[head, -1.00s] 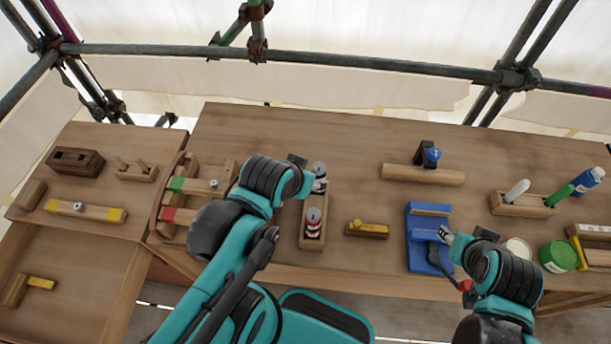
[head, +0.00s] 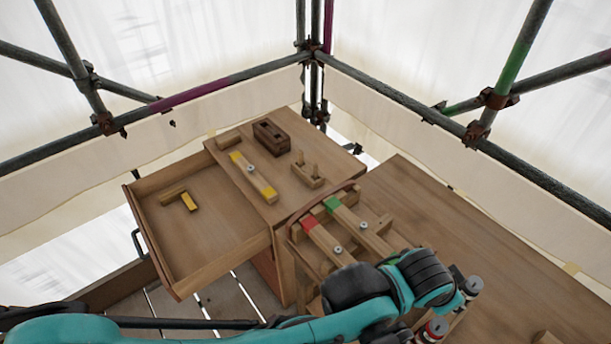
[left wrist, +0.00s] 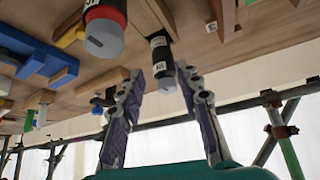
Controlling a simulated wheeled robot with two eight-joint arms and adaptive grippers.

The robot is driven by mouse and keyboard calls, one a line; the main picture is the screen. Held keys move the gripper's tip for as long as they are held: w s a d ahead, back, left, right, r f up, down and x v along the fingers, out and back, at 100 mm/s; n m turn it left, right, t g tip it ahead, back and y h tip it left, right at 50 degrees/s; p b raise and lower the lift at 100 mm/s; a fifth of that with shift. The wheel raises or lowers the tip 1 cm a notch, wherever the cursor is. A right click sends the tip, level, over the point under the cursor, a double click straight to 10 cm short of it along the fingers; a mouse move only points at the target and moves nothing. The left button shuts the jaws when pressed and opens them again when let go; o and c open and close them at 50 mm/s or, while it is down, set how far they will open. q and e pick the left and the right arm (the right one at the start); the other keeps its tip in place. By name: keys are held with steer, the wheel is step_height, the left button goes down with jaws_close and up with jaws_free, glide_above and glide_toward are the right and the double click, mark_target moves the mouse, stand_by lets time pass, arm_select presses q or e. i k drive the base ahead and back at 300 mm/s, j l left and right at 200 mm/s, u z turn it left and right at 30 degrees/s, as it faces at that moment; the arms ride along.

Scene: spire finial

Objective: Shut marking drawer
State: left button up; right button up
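The wooden drawer (head: 218,232) is pulled out at the left of the cabinet (head: 270,205) in the head view. Its dark handle (head: 137,242) is on the left front panel. A small wooden square with a yellow part (head: 188,201) lies inside, towards the back. My left gripper (left wrist: 160,72) is open in the left wrist view, its fingers apart. A black cylinder with a grey end (left wrist: 162,68) shows between the fingertips; I cannot tell whether they touch it. In the head view my left arm hides the fingers. My right gripper is out of view.
On the cabinet top are a dark wooden block (head: 271,137), a yellow-ended bar (head: 253,177) and a small pegged block (head: 307,172). A rack with red and green marked bars (head: 336,228) stands beside it. Scaffold tubes (head: 420,110) run behind.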

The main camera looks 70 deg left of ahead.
mark_target(189, 251)
steer(key=u, duration=1.75)
steer(key=k+j+u, duration=0.2)
steer(key=j+u, duration=0.25)
steer(key=k+j+u, duration=0.15)
steer(key=j+u, duration=0.75)
steer(key=i+l+z, duration=0.1)
steer(key=i+z, duration=0.2)
steer(key=i, duration=0.15)
steer(key=i+z, duration=0.35)
steer(key=i+l, duration=0.05)
steer(key=i, duration=0.05)
